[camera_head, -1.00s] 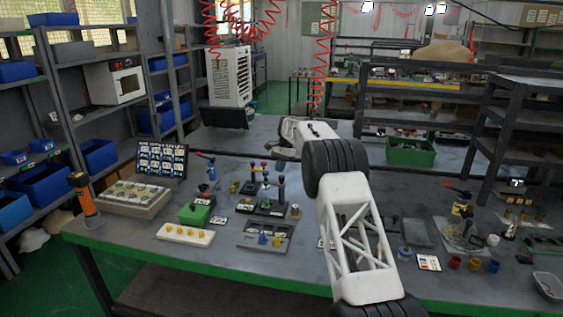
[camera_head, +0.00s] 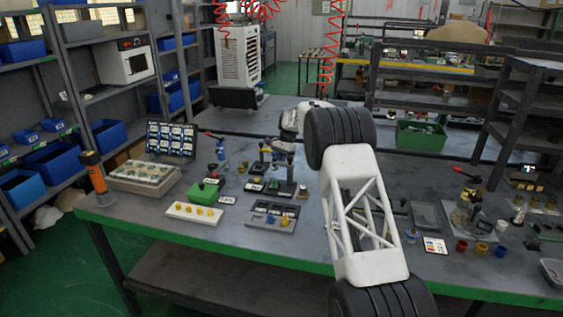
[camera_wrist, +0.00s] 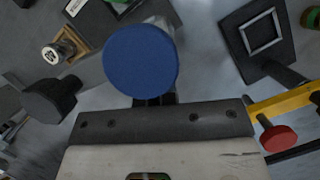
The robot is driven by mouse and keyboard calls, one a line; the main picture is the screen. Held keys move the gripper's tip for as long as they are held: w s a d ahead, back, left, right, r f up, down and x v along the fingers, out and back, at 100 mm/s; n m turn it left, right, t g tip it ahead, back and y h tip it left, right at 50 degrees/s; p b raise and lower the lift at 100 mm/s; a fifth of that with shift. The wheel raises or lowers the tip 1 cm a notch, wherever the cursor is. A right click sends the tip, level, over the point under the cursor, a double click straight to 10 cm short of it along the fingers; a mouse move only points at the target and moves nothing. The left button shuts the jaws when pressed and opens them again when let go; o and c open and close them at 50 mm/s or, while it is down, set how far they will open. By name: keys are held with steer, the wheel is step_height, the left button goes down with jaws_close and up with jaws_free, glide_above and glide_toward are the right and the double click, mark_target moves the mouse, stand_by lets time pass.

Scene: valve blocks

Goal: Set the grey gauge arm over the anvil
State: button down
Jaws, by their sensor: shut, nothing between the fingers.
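My gripper (camera_head: 284,148) is low over a group of small stands on the bench in the head view. In the wrist view its dark fingers (camera_wrist: 157,98) show only in part behind a round blue knob (camera_wrist: 141,62); they are shut and empty. I cannot tell whether they touch the knob's post. A dark upright post (camera_head: 289,172) stands under the gripper in the head view. I cannot pick out the grey gauge arm or the anvil for certain; the gripper and knob hide part of this group.
A yellow lever with a red knob (camera_wrist: 280,139) is close at the right in the wrist view, and a black knob (camera_wrist: 50,99) at the left. A green box (camera_head: 203,193) and a white strip with yellow pieces (camera_head: 194,213) lie left of the stands. A green bin (camera_head: 420,137) stands behind.

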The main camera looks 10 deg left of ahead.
mark_target(274, 167)
steer(key=shift+a, duration=0.1)
stand_by(0.3)
steer(key=shift+s+a+n+h, duration=0.2)
steer(key=shift+s+n+h, duration=0.15)
steer(key=shift+n, duration=0.35)
steer(key=shift+s+a+n+h, duration=0.25)
steer(key=shift+s+n, duration=0.1)
steer(key=shift+n, duration=0.35)
steer(key=n, duration=0.1)
steer(key=s+n+h, duration=0.1)
steer(key=shift+s+a+n, duration=0.25)
steer(key=shift+s+n, duration=0.05)
steer(key=s+n, duration=0.1)
steer(key=s+n+h, duration=0.1)
steer(key=n, duration=0.1)
steer(key=shift+n, duration=0.3)
steer(key=shift+s, duration=0.45)
